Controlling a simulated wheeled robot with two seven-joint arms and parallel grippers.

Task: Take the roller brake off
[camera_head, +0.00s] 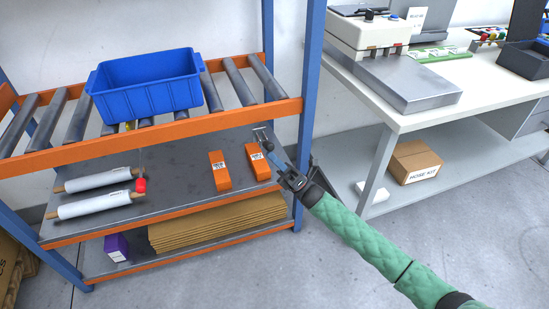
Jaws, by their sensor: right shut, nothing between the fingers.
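A blue bin (146,88) stands on the rollers (237,82) to the left. My left gripper is out of view.
The orange front rail (200,126) and blue right post (309,75) are close to my right arm. The shelf below holds two orange boxes (219,171) (258,162) and white rolls (95,204). A white workbench (420,118) stands right; floor between is clear.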

